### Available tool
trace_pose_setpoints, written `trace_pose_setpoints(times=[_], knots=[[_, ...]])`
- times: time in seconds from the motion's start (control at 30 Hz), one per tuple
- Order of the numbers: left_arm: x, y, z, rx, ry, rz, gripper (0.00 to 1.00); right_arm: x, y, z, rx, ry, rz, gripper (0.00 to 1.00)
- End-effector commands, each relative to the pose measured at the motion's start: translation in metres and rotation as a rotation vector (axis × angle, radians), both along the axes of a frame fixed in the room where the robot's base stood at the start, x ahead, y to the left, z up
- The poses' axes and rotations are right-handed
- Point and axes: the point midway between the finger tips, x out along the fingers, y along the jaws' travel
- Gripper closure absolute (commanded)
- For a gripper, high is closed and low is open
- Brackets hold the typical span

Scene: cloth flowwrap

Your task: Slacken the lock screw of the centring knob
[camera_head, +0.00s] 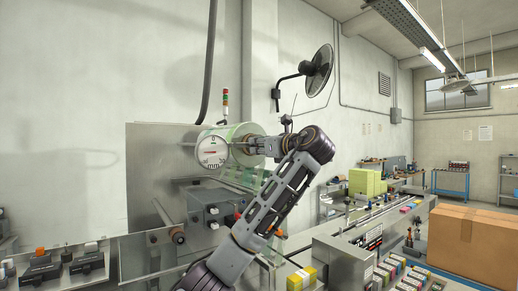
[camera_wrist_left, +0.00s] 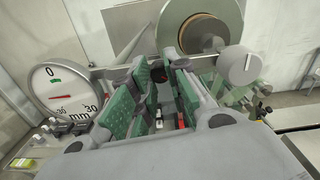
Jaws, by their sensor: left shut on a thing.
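My left gripper (camera_head: 250,147) reaches in beside the round mm dial, in front of the film roll. In the left wrist view its green-padded fingers (camera_wrist_left: 158,95) are closed around a small dark part, seemingly the lock screw (camera_wrist_left: 158,86), mostly hidden between the pads. A grey round knob with a pale pointer line, likely the centring knob (camera_wrist_left: 238,67), stands just right of the fingers. My right gripper is out of view.
The film roll (camera_wrist_left: 200,28) is close behind the fingers. A grey control box (camera_head: 212,205) sits below the dial. A conveyor with small packs runs right, near a cardboard box (camera_head: 474,243). A wall fan (camera_head: 318,70) hangs behind.

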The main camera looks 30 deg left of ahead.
Motion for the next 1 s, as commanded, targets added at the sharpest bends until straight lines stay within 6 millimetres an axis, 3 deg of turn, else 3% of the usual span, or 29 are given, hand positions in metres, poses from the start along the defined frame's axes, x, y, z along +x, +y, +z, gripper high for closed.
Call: trace_pose_setpoints(times=[1.0], knots=[[-0.002,-0.001,0.001,-0.332,-0.813,-0.002,1.00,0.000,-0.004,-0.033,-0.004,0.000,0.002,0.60]])
